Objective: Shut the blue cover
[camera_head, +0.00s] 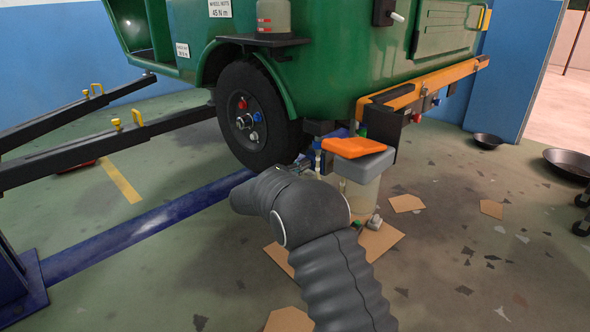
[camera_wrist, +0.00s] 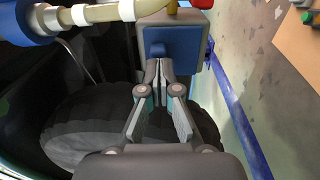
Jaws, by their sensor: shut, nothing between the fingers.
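In the wrist view a blue panel (camera_wrist: 174,36), which looks like the blue cover, is on a grey box (camera_wrist: 198,72) just past my fingertips. Its lower edge is close to the fingertips; I cannot tell whether they touch it. How far the cover stands open is not clear. My gripper (camera_wrist: 161,66) is shut and empty, with its fingertips together.
A black tyre (camera_wrist: 90,135) is close under my gripper. A pale pipe (camera_wrist: 105,13) with a blue fitting crosses the top left. In the head view are the green rickshaw body (camera_head: 330,60), a blue floor beam (camera_head: 150,222) and a grey-lidded container (camera_head: 362,170) with an orange cloth.

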